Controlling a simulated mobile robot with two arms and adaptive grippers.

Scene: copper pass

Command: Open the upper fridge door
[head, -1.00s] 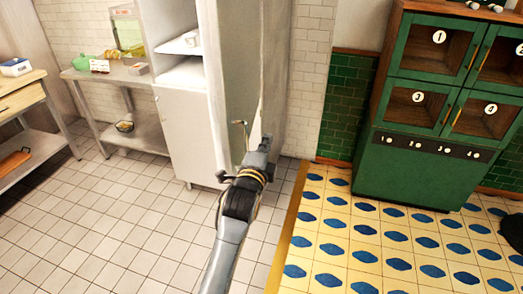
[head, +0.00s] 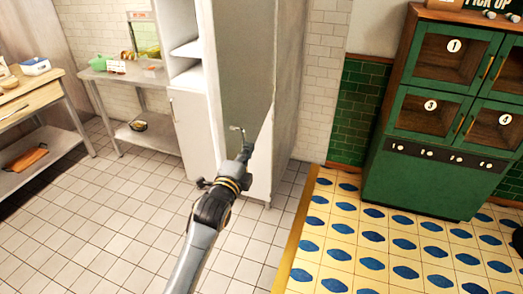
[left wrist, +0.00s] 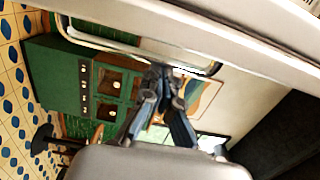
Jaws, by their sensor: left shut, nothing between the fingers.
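The tall white fridge stands at the centre of the head view, its upper compartment open with white shelves (head: 187,75) showing. Its upper door (head: 245,65) stands swung open to the right of the shelves, a grey-green panel facing me. A small handle (head: 238,130) shows low on this panel. The white lower door (head: 190,125) is shut. My left gripper (head: 246,150) is shut and empty at the lower part of the open door, just below the handle; whether it touches is unclear. In the left wrist view its fingers (left wrist: 163,75) are together beneath a pale door edge (left wrist: 215,45). My right gripper is out of view.
A green cabinet (head: 425,180) with numbered glass doors stands at the right. A metal side table (head: 130,82) is left of the fridge, and a wooden-topped table (head: 30,88) is farther left. The tiled floor in front is clear.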

